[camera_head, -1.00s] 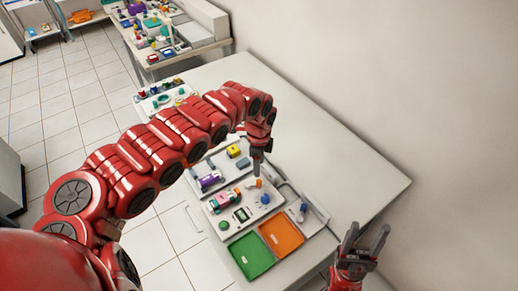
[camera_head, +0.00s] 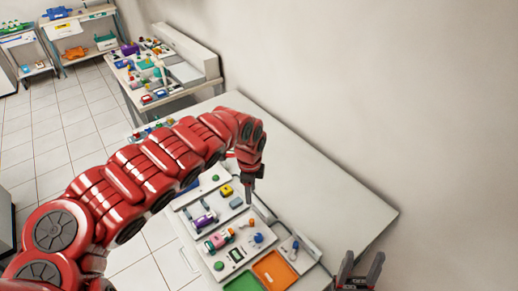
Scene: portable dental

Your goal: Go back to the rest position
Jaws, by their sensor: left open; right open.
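My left arm reaches in from the left across the white table (camera_head: 335,190). My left gripper (camera_head: 249,202) points down above the work board (camera_head: 207,238) and is seen edge-on, with nothing visible held in it. My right gripper (camera_head: 359,262) is at the bottom edge, right of the trays; its two dark fingers point up, spread apart and empty. The board carries a yellow block (camera_head: 227,190), a purple part (camera_head: 203,221), a pink and teal part (camera_head: 218,241) and a blue knob (camera_head: 257,238).
An orange tray (camera_head: 275,271) and a green tray (camera_head: 243,282) lie at the board's near end. The table's right part is bare, beside a wall. A second cluttered table (camera_head: 165,96) and shelves (camera_head: 88,38) stand farther back. Tiled floor is open at left.

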